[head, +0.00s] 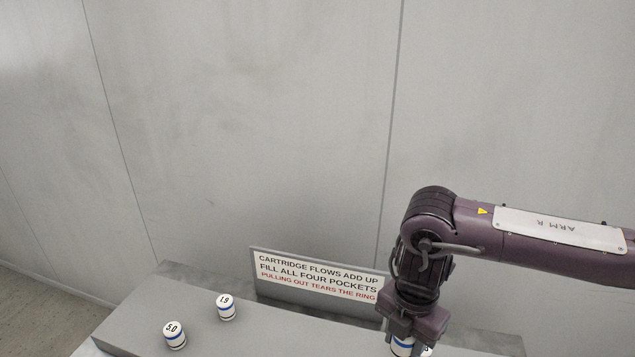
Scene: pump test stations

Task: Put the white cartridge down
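My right gripper (415,325) points down at the bottom right of the head view, over the grey bench. A white cartridge (402,346) with a blue band shows at its fingers, and the gripper appears shut on it. The fingers cover much of the cartridge, and the picture's lower edge cuts off the view below, so I cannot tell whether it touches a surface. My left gripper is not in view.
Two white cartridges with blue bands stand upright on the grey bench (255,335): one marked 5.0 (175,336) and another numbered one (226,308) behind it. A sign (318,277) about filling four pockets stands at the back. A grey wall rises behind.

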